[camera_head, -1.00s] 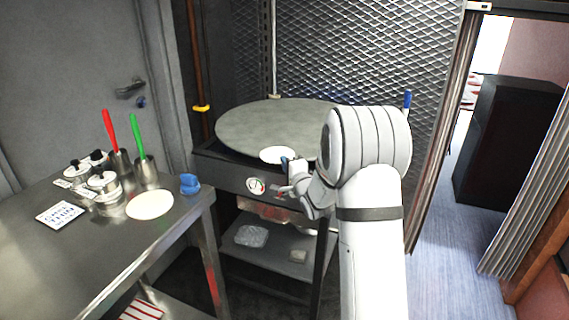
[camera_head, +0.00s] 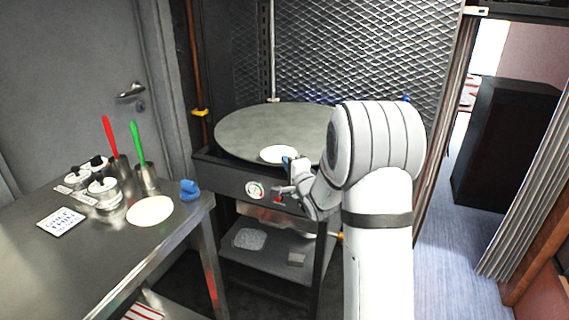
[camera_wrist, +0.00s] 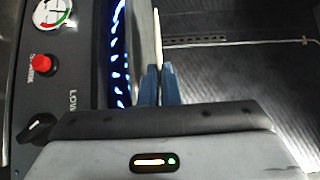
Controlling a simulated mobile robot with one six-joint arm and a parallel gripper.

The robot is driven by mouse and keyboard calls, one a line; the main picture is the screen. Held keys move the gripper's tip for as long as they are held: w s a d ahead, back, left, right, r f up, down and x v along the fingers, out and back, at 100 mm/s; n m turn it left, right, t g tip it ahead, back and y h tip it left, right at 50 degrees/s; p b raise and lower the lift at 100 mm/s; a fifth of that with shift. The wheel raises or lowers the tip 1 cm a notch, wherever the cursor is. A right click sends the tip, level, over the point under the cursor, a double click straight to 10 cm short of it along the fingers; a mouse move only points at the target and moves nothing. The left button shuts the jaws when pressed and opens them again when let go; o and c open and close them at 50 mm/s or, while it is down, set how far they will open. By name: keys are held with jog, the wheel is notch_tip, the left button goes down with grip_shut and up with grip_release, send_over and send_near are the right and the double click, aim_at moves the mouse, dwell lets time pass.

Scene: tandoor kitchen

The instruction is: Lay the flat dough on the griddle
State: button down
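A pale round flat dough (camera_head: 279,154) is over the front part of the big grey round griddle (camera_head: 262,128). My gripper (camera_head: 288,164) is shut on its near right edge with blue fingers. In the wrist view the dough (camera_wrist: 157,38) shows edge-on as a thin pale strip between the fingertips (camera_wrist: 160,80). There it appears level and slightly apart from the griddle plate (camera_wrist: 140,30). My arm hides the griddle's right part.
A second pale disc (camera_head: 150,210) lies on the metal table (camera_head: 90,260) at left, near several lidded jars (camera_head: 103,190) and two cups with red- and green-handled tools. Blue flames (camera_wrist: 117,50) burn under the griddle; a red knob (camera_wrist: 43,63) is on its front panel.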

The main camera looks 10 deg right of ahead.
jog(key=s+d+r+p, duration=0.1)
jog(key=s+r, duration=0.3)
jog(key=s, duration=0.7)
jog(key=shift+s+d+p, duration=0.35)
jog(key=shift+s+p, duration=0.05)
jog(key=shift+r, duration=0.1)
